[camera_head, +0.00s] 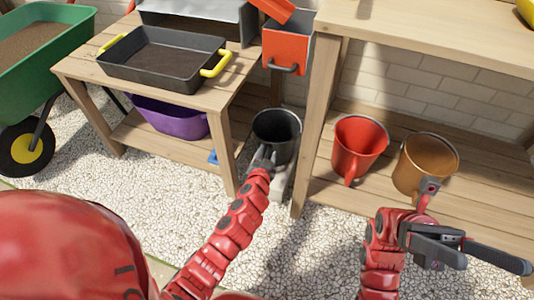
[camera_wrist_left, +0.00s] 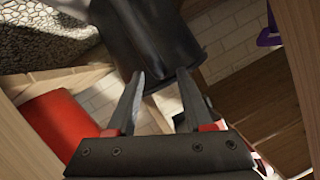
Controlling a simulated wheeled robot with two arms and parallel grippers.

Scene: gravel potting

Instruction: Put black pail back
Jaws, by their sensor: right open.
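The black pail (camera_head: 284,132) is upright in the gap between the low bench on the left and the taller bench on the right in the head view. A pale object shows below it; I cannot tell whether the pail rests on it. My left gripper (camera_head: 263,157) is at the pail's near side. In the left wrist view the dark pail (camera_wrist_left: 150,35) fills the top middle, at the fingertips of my left gripper (camera_wrist_left: 162,80). Its fingers are apart, with background showing between them; contact is unclear. My right gripper (camera_head: 497,266) is open and empty at the lower right.
A red pail (camera_head: 358,146) and a brown pail (camera_head: 425,165) stand on the right bench's lower shelf (camera_head: 320,178). A black tray (camera_head: 160,62) with yellow handles sits on the left bench, a purple tub (camera_head: 168,118) below. An orange container (camera_head: 287,48) hangs above the black pail.

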